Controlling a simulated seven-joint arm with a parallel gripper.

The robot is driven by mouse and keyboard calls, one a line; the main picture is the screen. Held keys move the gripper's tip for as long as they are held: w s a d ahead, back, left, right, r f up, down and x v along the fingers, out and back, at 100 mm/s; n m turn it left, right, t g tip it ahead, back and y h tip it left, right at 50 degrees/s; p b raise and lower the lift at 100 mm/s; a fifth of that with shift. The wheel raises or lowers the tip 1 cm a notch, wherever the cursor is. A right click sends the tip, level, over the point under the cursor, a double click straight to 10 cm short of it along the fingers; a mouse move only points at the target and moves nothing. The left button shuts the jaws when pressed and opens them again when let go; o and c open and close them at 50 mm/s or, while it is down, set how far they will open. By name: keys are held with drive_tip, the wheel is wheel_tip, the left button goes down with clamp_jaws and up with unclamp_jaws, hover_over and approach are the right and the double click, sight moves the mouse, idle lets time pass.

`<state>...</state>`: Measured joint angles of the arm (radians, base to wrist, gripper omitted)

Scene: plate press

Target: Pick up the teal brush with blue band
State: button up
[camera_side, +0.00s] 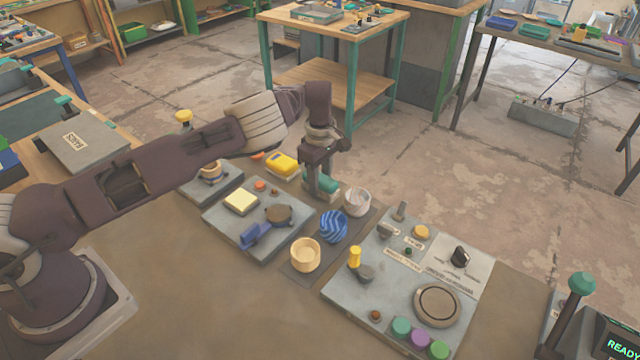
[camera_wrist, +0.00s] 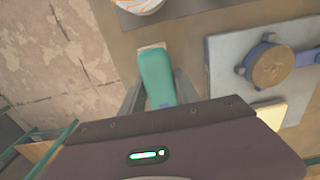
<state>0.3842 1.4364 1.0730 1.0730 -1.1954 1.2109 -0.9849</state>
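The teal brush (camera_side: 326,183) lies at the far edge of the table in the side view, partly hidden by my gripper. In the wrist view the teal brush (camera_wrist: 155,72) has a pale end at the top and a small patch of blue low on its body near my gripper's housing. My gripper (camera_side: 318,188) points down over it. In the wrist view my gripper's fingers (camera_wrist: 158,88) stand on either side of the brush, with a small gap visible on each side. Whether the fingers touch the table cannot be told.
A yellow brush-like block (camera_side: 284,163) lies just left of the teal brush. A white patterned bowl (camera_side: 357,202), a blue bowl (camera_side: 333,227) and a tan bowl (camera_side: 305,255) stand in front. A grey press plate (camera_side: 227,222) is to the left and a control panel (camera_side: 395,310) to the right.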

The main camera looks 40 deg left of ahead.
sight(320, 176)
clamp_jaws()
wheel_tip(320, 176, up, 10)
drive_tip(key=shift+r, duration=0.1)
